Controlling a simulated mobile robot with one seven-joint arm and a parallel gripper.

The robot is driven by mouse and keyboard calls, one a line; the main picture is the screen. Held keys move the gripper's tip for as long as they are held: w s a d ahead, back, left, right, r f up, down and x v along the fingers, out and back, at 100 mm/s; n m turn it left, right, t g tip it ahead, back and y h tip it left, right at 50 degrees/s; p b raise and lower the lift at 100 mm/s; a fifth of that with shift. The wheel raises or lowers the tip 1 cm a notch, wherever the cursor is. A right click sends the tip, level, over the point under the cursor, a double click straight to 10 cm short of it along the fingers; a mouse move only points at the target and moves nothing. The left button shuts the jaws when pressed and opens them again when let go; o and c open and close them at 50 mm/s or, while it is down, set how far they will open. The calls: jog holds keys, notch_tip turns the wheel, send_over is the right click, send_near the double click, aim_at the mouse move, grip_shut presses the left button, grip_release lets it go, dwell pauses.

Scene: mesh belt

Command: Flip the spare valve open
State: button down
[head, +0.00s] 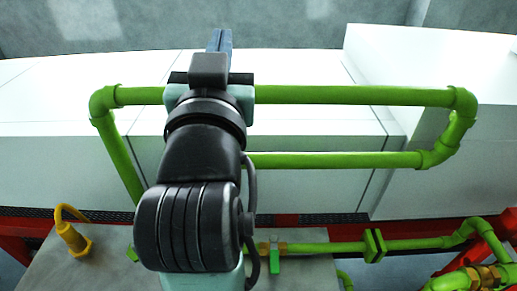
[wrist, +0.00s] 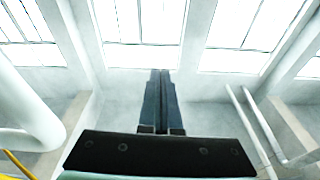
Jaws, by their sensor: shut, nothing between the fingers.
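A small valve with a green handle (head: 274,258) and brass fittings sits on a green pipe at the lower middle of the head view, partly behind my arm. The handle hangs down across the pipe line. I cannot tell for sure that it is the spare valve. More brass fittings (head: 485,278) on green pipe show at the lower right corner. My gripper (head: 220,38) points up and away at the top of the head view, well apart from both. In the wrist view my gripper (wrist: 160,85) has its fingers together with nothing between them. No valve shows there.
A loop of green pipe (head: 350,95) runs behind my arm, in front of white panels (head: 300,125). A yellow bent fitting (head: 75,238) stands on a grey surface (head: 100,270) at the lower left. Red frame parts (head: 415,212) run along the bottom. The wrist view shows windows (wrist: 140,20).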

aim_at(274, 253)
jog(key=a+f+g+h+p, duration=0.1)
jog(key=a+f+g+p, duration=0.35)
jog(key=f, duration=0.85)
jog(key=a+f+g+h+p, duration=0.15)
jog(key=f+g, duration=0.55)
jog(key=f, duration=0.7)
jog(key=s+d+f+g+h, duration=0.2)
jog(key=s+f+g+h, duration=0.1)
jog(key=s+f, duration=0.6)
jog(key=shift+s+f+m+g+h+p, duration=0.15)
jog(key=shift+s+m+g+h+p, duration=0.25)
jog(key=shift+s+g, duration=0.2)
jog(key=shift+w, duration=0.1)
jog(key=p+x, duration=0.1)
jog(key=x, duration=0.8)
jog(key=shift+w+d+f, duration=0.1)
jog(key=shift+d+f, duration=0.05)
jog(key=shift+f, duration=0.15)
jog(key=d+p, duration=0.2)
jog(key=d, duration=0.1)
jog(key=shift+d, duration=0.1)
jog(key=shift+w+d+f, duration=0.1)
jog(key=shift+d, duration=0.3)
